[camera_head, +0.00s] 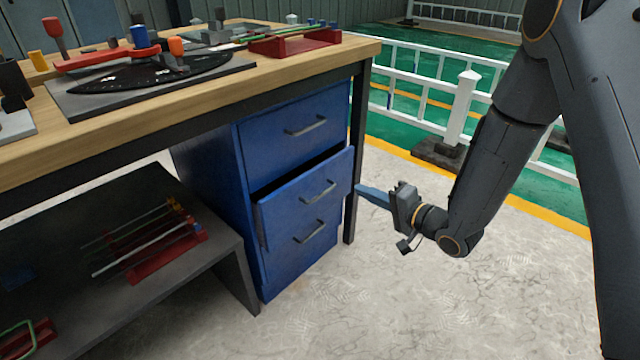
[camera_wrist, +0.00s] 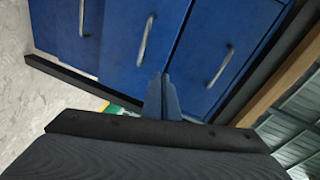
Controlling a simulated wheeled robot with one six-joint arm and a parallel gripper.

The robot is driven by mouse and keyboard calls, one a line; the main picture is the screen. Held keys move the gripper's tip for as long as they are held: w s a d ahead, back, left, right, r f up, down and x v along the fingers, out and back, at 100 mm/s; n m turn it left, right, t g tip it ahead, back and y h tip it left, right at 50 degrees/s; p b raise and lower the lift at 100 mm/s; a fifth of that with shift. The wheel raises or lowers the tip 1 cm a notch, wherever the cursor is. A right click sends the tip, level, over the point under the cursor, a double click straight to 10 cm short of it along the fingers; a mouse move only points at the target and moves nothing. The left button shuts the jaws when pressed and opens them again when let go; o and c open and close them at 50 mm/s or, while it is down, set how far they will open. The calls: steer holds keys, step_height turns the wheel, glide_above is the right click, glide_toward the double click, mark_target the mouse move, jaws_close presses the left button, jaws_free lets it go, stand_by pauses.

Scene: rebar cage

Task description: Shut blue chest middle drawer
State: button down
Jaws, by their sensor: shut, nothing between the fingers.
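The blue chest (camera_head: 207,185) stands under the workbench and has three drawers with grey handles. Its middle drawer (camera_head: 290,200) is pulled out a little, with a dark gap above its front. The top drawer (camera_head: 270,135) and bottom drawer (camera_head: 290,262) look shut. My gripper (camera_head: 358,188) is shut and empty, with its fingertips by the right edge of the middle drawer's front. I cannot tell whether they touch it. In the wrist view, my shut fingers (camera_wrist: 163,80) point at the middle drawer front (camera_wrist: 125,45), beside its handle (camera_wrist: 146,40).
The workbench (camera_head: 200,95) overhangs the chest, and its dark leg (camera_head: 356,160) stands right of the drawers. A low grey shelf (camera_head: 240,255) stands left of the chest. A white fence (camera_head: 462,110) is behind. The pale floor (camera_head: 420,300) in front is clear.

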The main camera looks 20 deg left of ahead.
steer(key=s+a+f+m+y, duration=0.1)
steer(key=s+y, duration=0.1)
steer(key=s, duration=0.1)
steer(key=g+b, duration=0.1)
steer(key=b, duration=0.3)
glide_toward(310, 174)
steer(key=shift+y, duration=0.3)
steer(key=x, duration=0.5)
steer(key=shift+w+a+f, duration=0.2)
steer(key=shift+a+f, duration=0.15)
steer(key=shift+w+a, duration=0.15)
steer(key=shift+a, duration=0.15)
steer(key=x, duration=0.2)
steer(key=shift+w+a+p, duration=0.1)
steer(key=shift+a+p, duration=0.15)
steer(key=shift+p, duration=0.05)
steer(key=shift+d, duration=0.15)
